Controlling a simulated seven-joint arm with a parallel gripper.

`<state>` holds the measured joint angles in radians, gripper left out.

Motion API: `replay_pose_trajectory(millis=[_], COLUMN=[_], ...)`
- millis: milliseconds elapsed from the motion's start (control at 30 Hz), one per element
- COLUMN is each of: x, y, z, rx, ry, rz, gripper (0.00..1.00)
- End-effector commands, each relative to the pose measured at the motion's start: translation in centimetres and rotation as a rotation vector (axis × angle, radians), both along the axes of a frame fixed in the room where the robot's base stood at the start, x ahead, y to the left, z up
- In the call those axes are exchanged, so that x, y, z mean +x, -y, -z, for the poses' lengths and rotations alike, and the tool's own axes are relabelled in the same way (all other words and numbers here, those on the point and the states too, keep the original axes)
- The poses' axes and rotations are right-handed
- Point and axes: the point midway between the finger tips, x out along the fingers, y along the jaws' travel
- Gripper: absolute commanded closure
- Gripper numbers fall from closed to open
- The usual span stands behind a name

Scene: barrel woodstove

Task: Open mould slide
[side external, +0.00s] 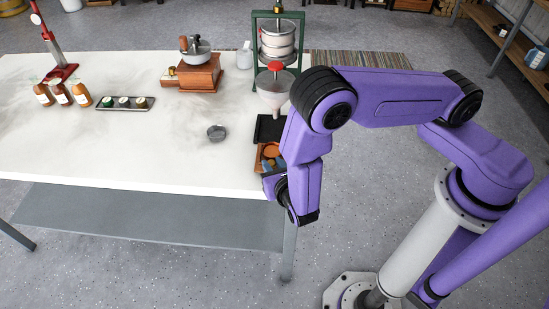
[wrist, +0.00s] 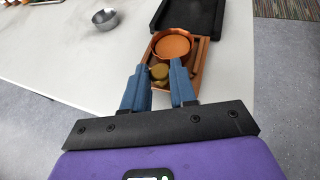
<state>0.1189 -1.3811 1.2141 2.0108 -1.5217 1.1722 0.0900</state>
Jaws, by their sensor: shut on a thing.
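The mould slide, a small wooden tray (wrist: 200,68), sits near the table's front right edge with a round orange-brown piece (wrist: 173,46) in it. It also shows in the side view (side external: 262,150), partly hidden by my arm. My gripper (wrist: 159,70) has its two blue fingers over the slide's near end. An olive-brass piece (wrist: 159,72) shows between the fingertips, and the fingers are shut on this near part of the slide. The exact contact is hard to see. The black tray (wrist: 190,14) lies just beyond the slide.
A green-framed press with a funnel (side external: 274,85) stands behind the black tray. A small metal bowl (side external: 217,132) is to the left on the white table (side external: 150,150). A wooden grinder (side external: 200,75), bottles (side external: 62,95) and a jar tray (side external: 125,103) stand further left.

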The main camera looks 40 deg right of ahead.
Motion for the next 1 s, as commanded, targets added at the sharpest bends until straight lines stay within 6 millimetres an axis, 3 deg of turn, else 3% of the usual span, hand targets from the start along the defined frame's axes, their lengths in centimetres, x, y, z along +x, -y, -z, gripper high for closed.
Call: replay_pose_trajectory(millis=[67, 100, 167, 567, 1000], x=[0.1, 0.1, 0.1, -0.4, -7.5], y=[0.0, 0.0, 0.0, -0.3, -3.2], z=[-0.1, -0.1, -0.1, -0.3, -3.4], rx=[0.000, 0.000, 0.000, 0.001, 0.002], ry=[0.002, 0.002, 0.001, 0.000, 0.001], rz=[0.000, 0.000, 0.000, -0.003, -0.007], gripper=[1.00, 0.67, 0.50, 0.50, 0.50])
